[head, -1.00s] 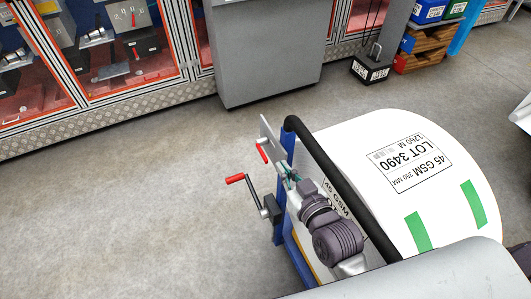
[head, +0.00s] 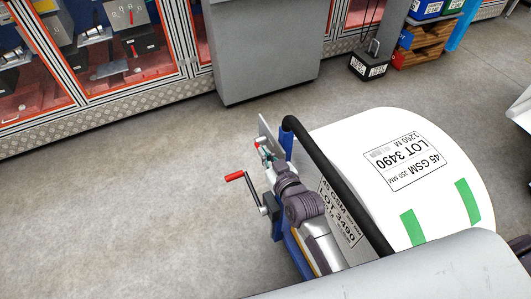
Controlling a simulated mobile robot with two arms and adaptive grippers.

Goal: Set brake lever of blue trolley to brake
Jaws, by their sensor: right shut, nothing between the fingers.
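The blue trolley (head: 292,243) has a blue frame and a black push bar (head: 335,180), and it carries a large white roll. A small red-gripped lever (head: 257,141) shows at a grey plate near the top of the blue post. I take it for the brake lever; most of it is hidden behind my right gripper. My right gripper (head: 263,153) is shut with nothing held, its tips at or just beside this lever. I cannot tell whether they touch. The lever's exact angle is unclear. My left gripper is not in view.
A crank with a red handle (head: 234,176) sticks out to the left just below my right gripper. The white roll (head: 400,165) is to the right. A grey cabinet (head: 264,50) and glazed cases (head: 90,50) stand behind. The floor at left is clear.

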